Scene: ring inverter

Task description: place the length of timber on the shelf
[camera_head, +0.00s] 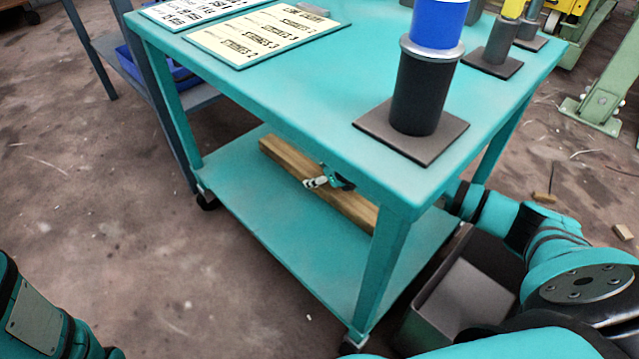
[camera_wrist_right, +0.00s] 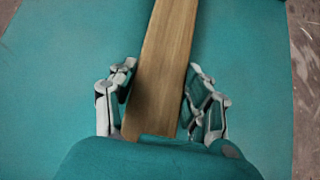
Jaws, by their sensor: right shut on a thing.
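The length of timber (camera_head: 288,162) is a long, plain brown beam at the lower shelf (camera_head: 245,200) of the teal trolley, under its top. It lies roughly along the shelf; whether it rests fully on it or is just above it I cannot tell. My right gripper (camera_head: 325,181) reaches in under the trolley top and is shut on the timber, partly hidden by the table edge. In the right wrist view the timber (camera_wrist_right: 165,60) runs between the two fingers of the right gripper (camera_wrist_right: 162,88). My left arm shows at the lower left, but its gripper is out of view.
The trolley top (camera_head: 330,95) carries lettered boards (camera_head: 265,35) and a black post with a blue ring (camera_head: 438,25). A trolley leg (camera_head: 385,265) stands near my right arm. A dark open bin (camera_head: 465,290) is on the floor at right. Floor at left is clear.

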